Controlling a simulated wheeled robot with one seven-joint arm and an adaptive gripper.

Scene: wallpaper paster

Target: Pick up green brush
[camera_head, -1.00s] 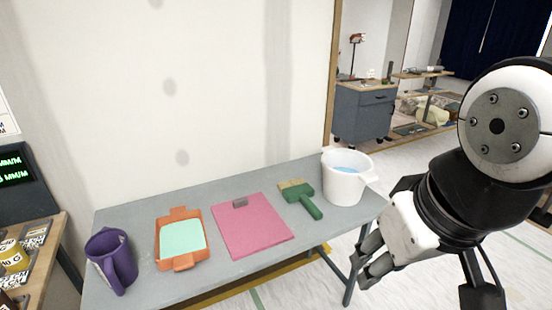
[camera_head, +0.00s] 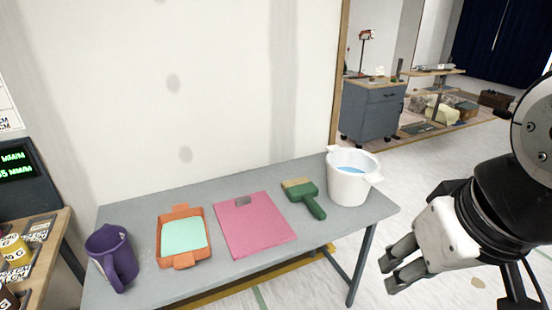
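The green brush (camera_head: 306,196) lies flat on the grey table, between the pink board and the white bucket. Its tan bristles point to the back left and its green handle points to the front right. My gripper (camera_head: 386,275) is to the right of the table's right end, apart from the brush. Its two fingers are spread with a gap between them, and nothing is seen between them.
On the grey table (camera_head: 150,284) stand a purple jug (camera_head: 113,255), an orange tray (camera_head: 204,241), a pink board (camera_head: 262,229) and a white bucket (camera_head: 346,187) with blue liquid. The bucket stands close right of the brush. A wall rises behind the table.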

